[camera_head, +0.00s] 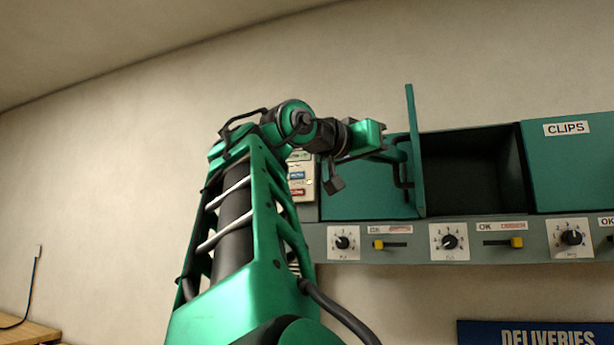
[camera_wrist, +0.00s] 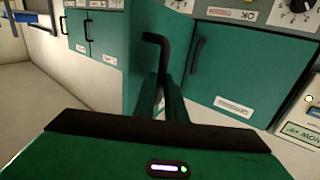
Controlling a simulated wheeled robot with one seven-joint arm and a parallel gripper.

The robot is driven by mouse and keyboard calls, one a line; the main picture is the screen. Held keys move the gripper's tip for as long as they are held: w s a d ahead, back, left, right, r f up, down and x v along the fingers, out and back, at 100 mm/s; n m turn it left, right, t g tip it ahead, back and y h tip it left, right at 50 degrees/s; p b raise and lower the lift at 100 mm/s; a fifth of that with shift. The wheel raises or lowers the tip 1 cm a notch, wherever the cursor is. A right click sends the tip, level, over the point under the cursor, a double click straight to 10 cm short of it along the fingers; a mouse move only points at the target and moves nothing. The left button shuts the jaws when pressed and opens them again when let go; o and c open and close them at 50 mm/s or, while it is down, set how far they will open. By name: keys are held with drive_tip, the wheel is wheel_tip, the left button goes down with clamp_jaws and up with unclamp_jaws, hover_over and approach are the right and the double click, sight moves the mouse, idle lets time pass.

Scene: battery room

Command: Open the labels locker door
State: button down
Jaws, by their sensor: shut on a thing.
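A green locker door (camera_head: 414,150) stands swung out, nearly edge-on, beside an open dark compartment (camera_head: 470,170) in the head view. No name on this door can be read, so I cannot confirm that it is the labels door. Its black handle (camera_head: 403,168) is on the left face. My gripper (camera_head: 395,153) is at that handle, left of the door. In the wrist view my gripper (camera_wrist: 172,108) is shut on the black bar handle (camera_wrist: 157,42), whose bent end sticks out above the fingers. The door panel (camera_wrist: 135,60) also shows there.
A closed locker marked CLIPS (camera_head: 566,160) is to the right. A closed green door (camera_head: 360,195) is to the left. A panel with dials and yellow sliders (camera_head: 450,242) runs below. A blue DELIVERIES sign (camera_head: 530,335) is lower right. Bare wall is at left.

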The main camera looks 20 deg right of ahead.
drive_tip(key=c, duration=2)
unclamp_jaws()
drive_tip(key=shift+w+d+f, duration=0.25)
drive_tip(key=shift+d+f, duration=0.15)
drive_tip(key=shift+o, duration=0.9)
drive_tip(key=shift+w+d+f, duration=0.1)
drive_tip(key=shift+w+f, duration=0.1)
drive_tip(key=shift+w, duration=0.45)
drive_tip(key=s+v, duration=0.1)
drive_tip(key=v, duration=1)
drive_tip(key=shift+s+r, duration=0.2)
drive_tip(key=shift+r, duration=0.25)
